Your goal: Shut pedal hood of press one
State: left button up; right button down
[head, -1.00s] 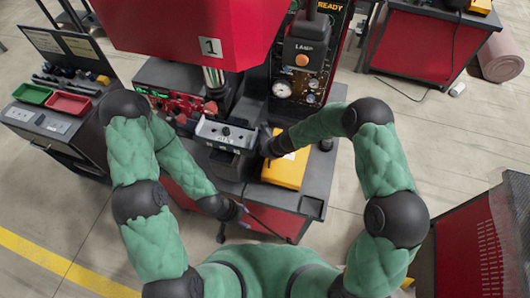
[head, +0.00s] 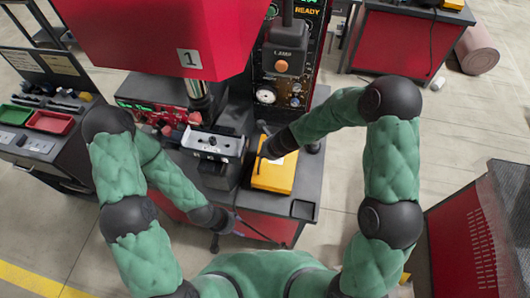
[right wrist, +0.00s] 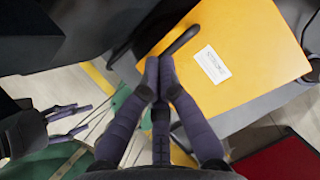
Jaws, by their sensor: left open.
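The yellow hood (head: 273,178) of press one sits on the right side of the press table in the head view. In the right wrist view its flat yellow top (right wrist: 235,50) carries a white label and a black bar handle (right wrist: 182,40). My right gripper (right wrist: 160,65) has its fingers close together, tips beside the near end of the handle. Whether they touch it, I cannot tell. In the head view this gripper (head: 263,142) is at the hood's upper left edge, partly hidden. My left gripper (head: 236,222) is open and empty, low in front of the press; its fingers also show in the right wrist view (right wrist: 72,119).
The red press head marked 1 (head: 150,35) overhangs the table. A grey block (head: 212,150) stands left of the hood. The lamp and gauge panel (head: 282,80) rises behind. A tool cart (head: 45,140) stands left, and a red cabinet (head: 465,235) right.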

jog(key=shift+v, duration=1)
jog(key=shift+r, duration=0.1)
jog(key=shift+s, duration=0.1)
